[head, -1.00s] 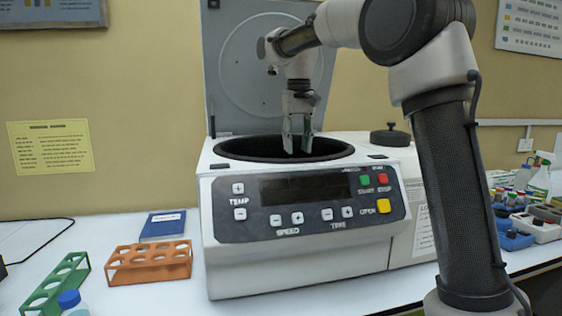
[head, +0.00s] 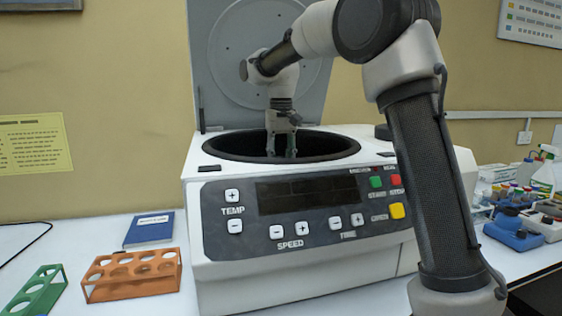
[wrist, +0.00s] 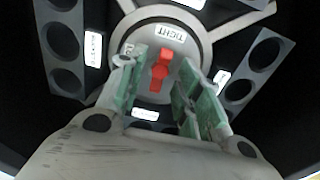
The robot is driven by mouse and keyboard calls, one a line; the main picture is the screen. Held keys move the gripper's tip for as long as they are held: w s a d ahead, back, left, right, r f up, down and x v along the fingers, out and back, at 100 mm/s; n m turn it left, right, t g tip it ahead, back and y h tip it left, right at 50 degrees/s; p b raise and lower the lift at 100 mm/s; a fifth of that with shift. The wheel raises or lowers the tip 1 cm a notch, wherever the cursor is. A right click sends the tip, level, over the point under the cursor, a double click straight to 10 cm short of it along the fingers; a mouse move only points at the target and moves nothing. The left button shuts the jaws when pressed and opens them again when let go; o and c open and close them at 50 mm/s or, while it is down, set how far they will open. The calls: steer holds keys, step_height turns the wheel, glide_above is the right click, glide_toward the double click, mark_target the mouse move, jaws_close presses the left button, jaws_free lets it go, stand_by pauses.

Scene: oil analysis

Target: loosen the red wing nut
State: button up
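The red wing nut (wrist: 160,70) sits at the middle of a round grey hub (wrist: 178,38) in the wrist view, its wings running roughly up and down the picture. A "TIGHT" label lies beyond it on the hub. My gripper (wrist: 163,60) is open, with one green-padded finger left of the nut and the other to its right. Gaps show on both sides, and I cannot tell how high the fingertips are above it. In the head view my gripper (head: 281,153) points down into the bowl of the white centrifuge (head: 240,284); the nut is hidden there.
Rotor buckets with holes (wrist: 62,45) surround the hub. The centrifuge lid (head: 225,95) stands open behind the bowl. An orange rack (head: 130,290), a green rack (head: 35,291) and a blue book (head: 150,230) lie to the left. Bottles and blue items (head: 512,238) stand at the right.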

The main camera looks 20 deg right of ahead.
steer(key=shift+f, duration=0.4)
jaws_close()
